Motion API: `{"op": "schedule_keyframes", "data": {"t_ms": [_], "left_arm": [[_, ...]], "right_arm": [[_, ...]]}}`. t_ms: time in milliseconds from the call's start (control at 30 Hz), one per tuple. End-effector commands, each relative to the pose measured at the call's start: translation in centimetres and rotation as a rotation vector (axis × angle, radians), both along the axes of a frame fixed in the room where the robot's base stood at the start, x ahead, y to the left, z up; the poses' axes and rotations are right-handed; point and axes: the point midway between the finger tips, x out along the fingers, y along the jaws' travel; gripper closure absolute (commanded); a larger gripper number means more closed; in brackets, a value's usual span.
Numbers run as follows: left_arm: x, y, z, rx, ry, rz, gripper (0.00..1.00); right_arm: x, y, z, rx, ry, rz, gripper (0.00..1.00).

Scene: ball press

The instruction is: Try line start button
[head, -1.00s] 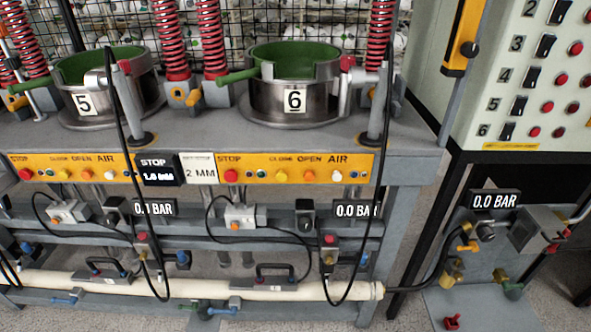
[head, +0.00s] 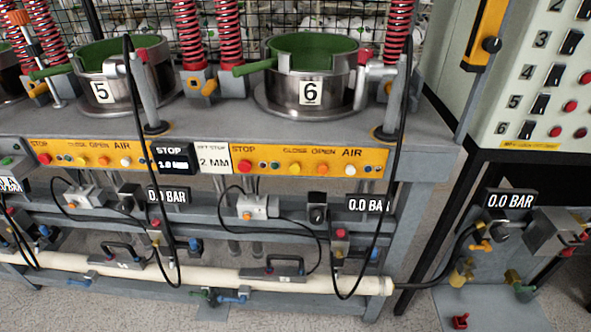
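No button here carries a readable "line start" label. A yellow button strip (head: 310,157) below pot 6 has a red stop button (head: 244,166), a yellow button (head: 295,168), an orange button (head: 322,169) and a white air button (head: 350,170). A matching strip (head: 65,149) sits below pot 5. At the left edge, a grey box with a green button (head: 6,161) is partly cut off. At the right, a pale cabinet (head: 480,95) has numbered black switches and red buttons (head: 570,106). Neither of my grippers is in view.
Pot 5 (head: 140,85) and pot 6 (head: 335,88) stand on the grey bench (head: 200,125). Black hoses hang before the bench. Displays, including the right one (head: 510,200), read 0.0 BAR. A cream pipe (head: 215,276) runs low. Grey floor shows in front.

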Motion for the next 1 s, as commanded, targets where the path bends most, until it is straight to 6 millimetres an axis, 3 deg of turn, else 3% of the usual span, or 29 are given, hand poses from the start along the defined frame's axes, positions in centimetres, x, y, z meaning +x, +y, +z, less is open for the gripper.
{"op": "schedule_keyframes", "data": {"t_ms": [167,600,1000], "left_arm": [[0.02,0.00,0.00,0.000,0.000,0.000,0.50],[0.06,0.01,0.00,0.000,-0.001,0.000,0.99],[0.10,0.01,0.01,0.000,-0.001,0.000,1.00]], "right_arm": [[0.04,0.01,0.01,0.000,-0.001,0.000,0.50],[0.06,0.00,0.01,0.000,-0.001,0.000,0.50],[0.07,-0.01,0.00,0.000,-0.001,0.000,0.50]]}}
